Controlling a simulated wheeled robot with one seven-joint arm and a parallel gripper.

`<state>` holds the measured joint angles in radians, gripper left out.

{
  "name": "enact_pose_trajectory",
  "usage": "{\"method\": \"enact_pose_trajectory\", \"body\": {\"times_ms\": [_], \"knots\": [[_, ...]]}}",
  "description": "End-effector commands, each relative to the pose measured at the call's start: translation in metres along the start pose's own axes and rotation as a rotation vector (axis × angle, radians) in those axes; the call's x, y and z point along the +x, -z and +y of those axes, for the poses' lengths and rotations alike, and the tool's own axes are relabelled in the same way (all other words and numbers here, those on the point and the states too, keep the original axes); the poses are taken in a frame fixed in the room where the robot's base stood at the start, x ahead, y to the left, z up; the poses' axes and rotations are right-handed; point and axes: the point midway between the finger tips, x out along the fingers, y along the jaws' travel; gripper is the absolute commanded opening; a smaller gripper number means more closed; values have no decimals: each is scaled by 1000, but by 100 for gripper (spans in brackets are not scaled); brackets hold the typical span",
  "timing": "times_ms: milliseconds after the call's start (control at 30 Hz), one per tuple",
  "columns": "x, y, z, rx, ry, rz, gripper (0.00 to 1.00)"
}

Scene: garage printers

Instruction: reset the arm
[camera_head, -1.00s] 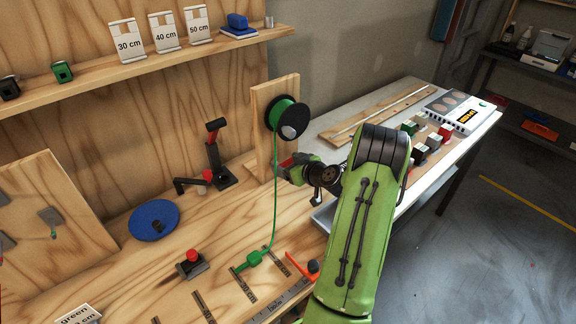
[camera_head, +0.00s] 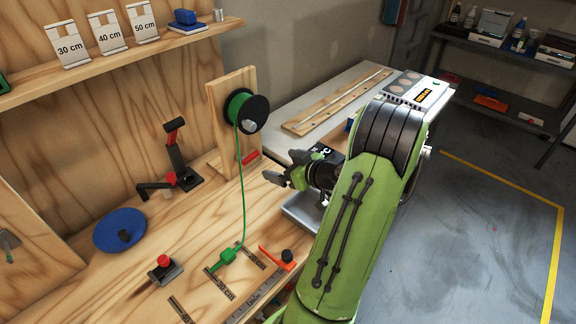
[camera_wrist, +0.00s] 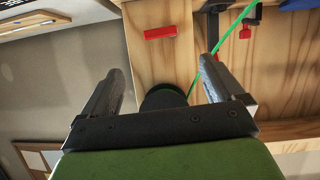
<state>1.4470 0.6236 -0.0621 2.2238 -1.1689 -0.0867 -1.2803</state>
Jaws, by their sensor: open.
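My green arm reaches over the right part of the wooden workbench in the head view. My gripper (camera_head: 283,178) is at its end, right of the spool and above the bench edge, touching nothing that I can see. In the wrist view my gripper (camera_wrist: 160,90) has its two grey fingers apart with nothing held between them. A black and green spool (camera_head: 246,110) hangs on an upright wooden board (camera_head: 219,118). Its green line runs down to a green clip (camera_head: 228,257) on the bench. The spool (camera_wrist: 163,98) is partly hidden behind my gripper in the wrist view.
A red block (camera_head: 250,157) sits near the board's foot. A black lever stand (camera_head: 180,160), a blue disc (camera_head: 121,230) and a red button (camera_head: 163,262) are on the bench. A grey tray (camera_head: 300,213) lies below my gripper. Open floor lies at the right.

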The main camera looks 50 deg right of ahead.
Motion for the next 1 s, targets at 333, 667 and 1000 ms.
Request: {"method": "enact_pose_trajectory", "body": {"times_ms": [333, 667, 1000], "knots": [[-19, 0, 0, -1, 1, 0, 95], [-18, 0, 0, -1, 1, 0, 95], [-1, 63, -124, -98, 271, -233, 95]]}}
